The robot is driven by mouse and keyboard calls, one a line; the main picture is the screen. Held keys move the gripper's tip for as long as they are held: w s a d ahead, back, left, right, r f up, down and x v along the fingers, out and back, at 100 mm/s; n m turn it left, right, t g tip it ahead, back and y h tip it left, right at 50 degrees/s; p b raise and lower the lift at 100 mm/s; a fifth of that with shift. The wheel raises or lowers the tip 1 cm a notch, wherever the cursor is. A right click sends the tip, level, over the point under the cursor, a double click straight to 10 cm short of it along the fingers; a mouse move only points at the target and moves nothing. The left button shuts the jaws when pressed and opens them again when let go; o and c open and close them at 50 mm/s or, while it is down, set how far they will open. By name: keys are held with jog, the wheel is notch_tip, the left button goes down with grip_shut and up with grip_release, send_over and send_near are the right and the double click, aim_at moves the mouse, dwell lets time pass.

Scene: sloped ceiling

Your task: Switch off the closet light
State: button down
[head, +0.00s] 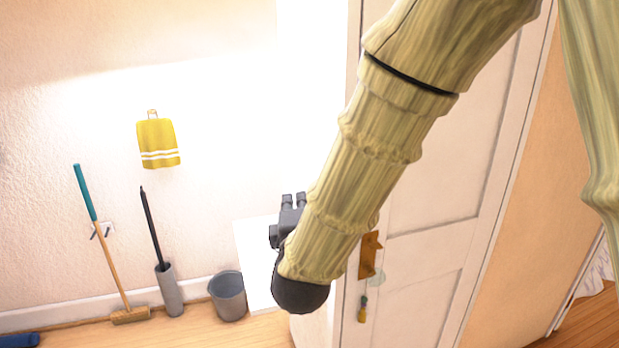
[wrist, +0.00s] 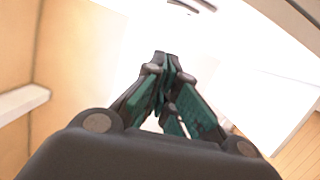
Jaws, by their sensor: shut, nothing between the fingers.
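No light switch can be made out in either view. A bright white glow covers the wall (head: 235,110) behind and left of my gripper, so the light appears on. The lamp itself cannot be made out. My gripper (head: 293,199) is at the middle of the head view, in front of the glare and left of the white door (head: 435,200). Its fingertips point up in the picture. In the wrist view my gripper (wrist: 165,62) has its dark fingers with green pads drawn together, with nothing between them. Whether the tips touch anything cannot be told.
The door has a brown plate (head: 370,256) and a small hanging tag (head: 362,309). A white block (head: 255,262) stands beside the bin.

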jog(key=w+d+p, duration=0.3)
jog(key=w+p, duration=0.1)
jog(key=w, duration=0.7)
jog(key=shift+r+p, duration=0.3)
jog(key=shift+r, duration=0.05)
jog(key=shift+w, duration=0.1)
dwell(0.8)
jog(key=shift+d+m, duration=0.15)
jog(key=shift+m, duration=0.15)
jog(key=shift+d+r, duration=0.15)
jog(key=shift+w, duration=0.1)
